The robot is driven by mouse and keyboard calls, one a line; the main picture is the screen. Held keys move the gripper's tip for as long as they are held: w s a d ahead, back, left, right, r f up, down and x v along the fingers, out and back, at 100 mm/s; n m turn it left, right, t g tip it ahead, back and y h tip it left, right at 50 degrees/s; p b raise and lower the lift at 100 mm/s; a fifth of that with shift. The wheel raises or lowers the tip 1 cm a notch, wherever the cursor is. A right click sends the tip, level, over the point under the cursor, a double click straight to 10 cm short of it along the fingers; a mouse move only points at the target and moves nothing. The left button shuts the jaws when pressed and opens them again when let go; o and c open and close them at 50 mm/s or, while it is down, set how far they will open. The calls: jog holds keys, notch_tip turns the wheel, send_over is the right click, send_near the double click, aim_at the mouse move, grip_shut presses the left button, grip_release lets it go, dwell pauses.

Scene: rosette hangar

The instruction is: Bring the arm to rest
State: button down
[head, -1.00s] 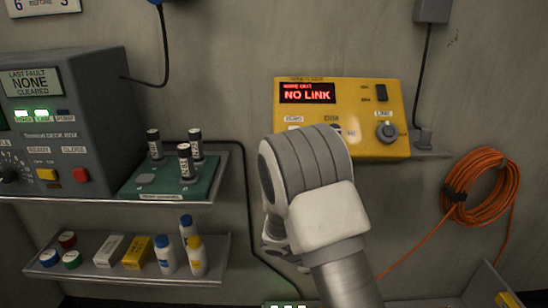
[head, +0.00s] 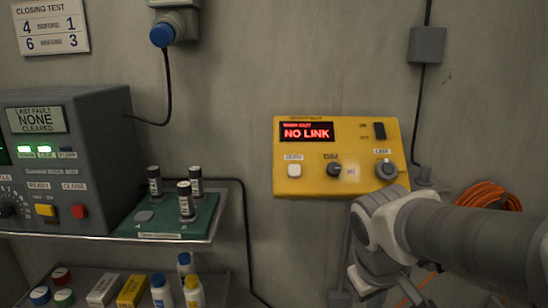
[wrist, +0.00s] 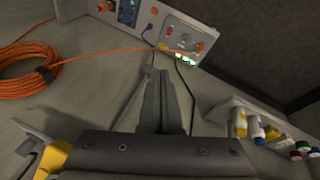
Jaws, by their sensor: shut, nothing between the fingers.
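My arm (head: 465,240) reaches in from the right edge of the head view, its light grey wrist joint (head: 385,230) low in front of the wall. The wrist joint stands just below the yellow box (head: 290,185) as seen there; I cannot tell whether they touch. My gripper's fingertips cannot be made out in the head view. In the wrist view my gripper (wrist: 163,85) has its dark fingers together with nothing between them.
The grey deck box (head: 100,150) and a green board (head: 150,225) with black-capped cylinders stand on the left shelf. Bottles and small boxes (head: 130,290) sit on a lower shelf. An orange cable coil (wrist: 25,75) hangs on the wall. A lit panel (wrist: 180,35) shows beyond the fingers.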

jog(key=s+a+r+m+t+y+p, duration=0.1)
jog(key=s+a+r+m+t+y, duration=0.15)
jog(key=s+r, duration=0.4)
notch_tip(320, 180, up, 18)
jog(key=s+p, duration=0.1)
jog(key=p, duration=1.8)
jog(key=shift+s+a+m+p, duration=0.15)
jog(key=shift+s+m+p, duration=0.2)
jog(key=shift+m, duration=0.1)
